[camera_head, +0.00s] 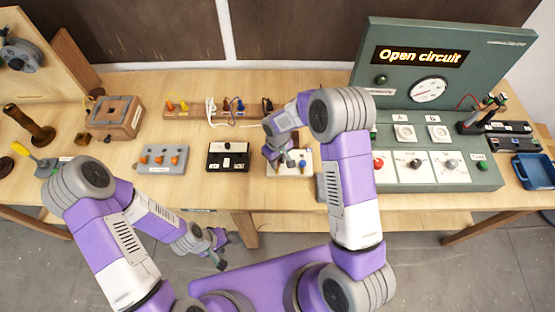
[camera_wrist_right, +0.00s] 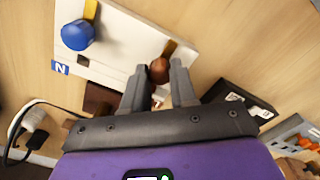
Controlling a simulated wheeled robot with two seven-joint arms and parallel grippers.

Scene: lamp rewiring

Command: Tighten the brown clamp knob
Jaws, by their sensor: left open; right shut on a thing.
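The brown clamp knob (camera_wrist_right: 158,70) shows in the right wrist view, on a white terminal board (camera_wrist_right: 125,40) with a blue knob (camera_wrist_right: 78,34) and a blue "N" label. My right gripper (camera_wrist_right: 160,78) has its two fingers on either side of the brown knob and is shut on it. In the head view my right gripper (camera_head: 290,160) is over the white board (camera_head: 303,156), and its arm hides much of the board. My left gripper (camera_head: 221,250) is open and empty, low in front of the table's front edge.
A black switch block (camera_head: 228,157) and a grey block with orange levers (camera_head: 162,159) stand left of the board. A green test panel (camera_head: 440,150) reading "Open circuit" stands to the right. A wooden rack with plugs and cables (camera_head: 190,113) lies behind.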

